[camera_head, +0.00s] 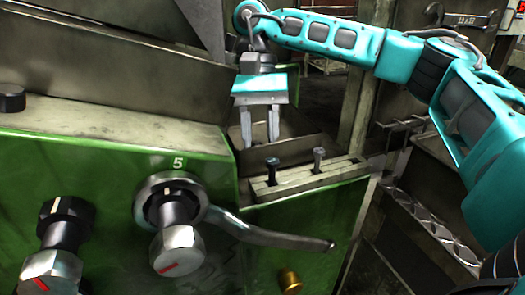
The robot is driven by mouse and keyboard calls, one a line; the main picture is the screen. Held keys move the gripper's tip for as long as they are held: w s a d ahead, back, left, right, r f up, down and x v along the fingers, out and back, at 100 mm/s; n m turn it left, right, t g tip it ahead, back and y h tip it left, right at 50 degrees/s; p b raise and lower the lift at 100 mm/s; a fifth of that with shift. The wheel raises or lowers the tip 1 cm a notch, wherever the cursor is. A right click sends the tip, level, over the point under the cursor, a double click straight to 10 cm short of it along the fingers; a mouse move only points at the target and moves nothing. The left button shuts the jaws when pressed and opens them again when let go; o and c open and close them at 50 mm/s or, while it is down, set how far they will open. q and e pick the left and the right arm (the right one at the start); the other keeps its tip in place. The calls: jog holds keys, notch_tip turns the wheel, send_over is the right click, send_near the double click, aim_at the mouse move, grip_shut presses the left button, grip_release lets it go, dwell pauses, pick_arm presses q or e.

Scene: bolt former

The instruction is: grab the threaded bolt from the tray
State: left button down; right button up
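My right gripper (260,140) points down at the centre of the head view. Its two grey fingers are apart with nothing seen between them. It hangs over or in front of a dark metal tray (290,150); the exact depth is hard to tell. Two bolts stand upright in a slotted metal rack just in front of the tray. The dark bolt (271,167) is on the left, a little below and right of my fingertips. The greyer bolt (319,157) is farther right. Threads are too small to make out. My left gripper is not in view.
The slotted rack (300,181) sits on the green machine's top edge. A long lever (270,236) and knobs (178,248) stick out from the machine's front. A brass knob (290,281) is below. A sloped metal panel (100,60) rises left of my gripper.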

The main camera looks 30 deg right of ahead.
grip_shut()
jog(key=shift+r, duration=0.15)
jog(key=shift+r, duration=0.55)
notch_tip(320, 180, up, 19)
jog(key=p, duration=0.2)
jog(key=shift+f, duration=0.15)
